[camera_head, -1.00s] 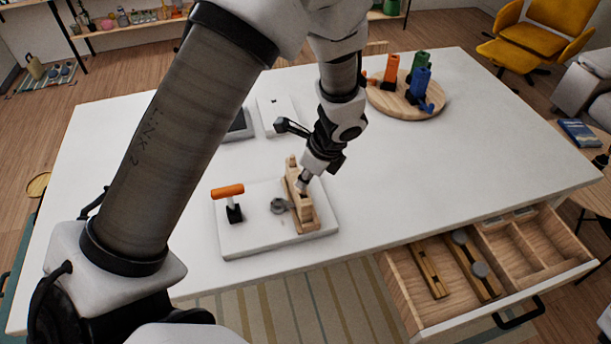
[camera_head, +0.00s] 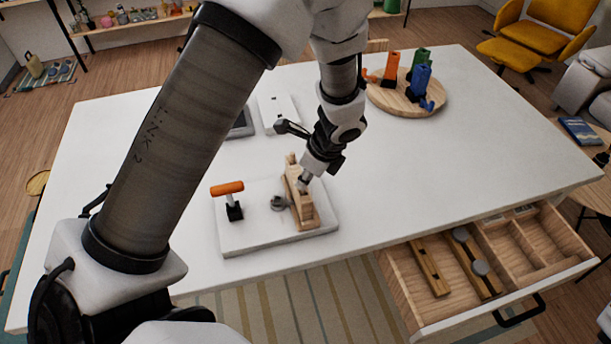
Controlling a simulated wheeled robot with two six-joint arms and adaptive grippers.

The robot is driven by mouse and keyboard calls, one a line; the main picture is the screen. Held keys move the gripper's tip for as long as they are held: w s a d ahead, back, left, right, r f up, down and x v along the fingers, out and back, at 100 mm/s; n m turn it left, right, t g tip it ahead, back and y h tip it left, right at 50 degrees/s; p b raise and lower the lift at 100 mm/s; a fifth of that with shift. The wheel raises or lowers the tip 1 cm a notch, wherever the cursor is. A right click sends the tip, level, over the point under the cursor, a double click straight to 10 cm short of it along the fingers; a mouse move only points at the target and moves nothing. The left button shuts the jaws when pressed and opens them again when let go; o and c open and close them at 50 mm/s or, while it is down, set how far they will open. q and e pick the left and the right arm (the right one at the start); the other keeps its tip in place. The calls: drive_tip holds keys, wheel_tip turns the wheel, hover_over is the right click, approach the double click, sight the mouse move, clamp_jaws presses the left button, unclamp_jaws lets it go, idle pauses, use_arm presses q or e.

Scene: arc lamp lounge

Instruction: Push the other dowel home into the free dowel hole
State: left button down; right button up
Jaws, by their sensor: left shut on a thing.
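A wooden block (camera_head: 303,212) stands on a pale board (camera_head: 265,239) near the front edge of the white table. A small wooden peg end (camera_head: 291,159) sticks up at its far end; I cannot tell whether it is a dowel. My left gripper (camera_head: 304,184) reaches down to the top of the block, tilted, and is shut on a dowel that its fingers mostly hide. The dowel holes are too small or hidden to make out. My right gripper is not in view.
An orange-handled clamp (camera_head: 229,196) and a grey knob (camera_head: 278,203) are on the board, left of the block. An open drawer (camera_head: 405,297) juts out at front right. A round wooden board (camera_head: 396,106) with coloured tools stands behind. The table's right half is clear.

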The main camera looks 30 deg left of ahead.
use_arm(q)
drive_tip(key=shift+f+b, duration=0.6)
drive_tip(key=shift+f, duration=0.4)
drive_tip(key=c, duration=1.1)
unclamp_jaws()
drive_tip(key=v, duration=1.2)
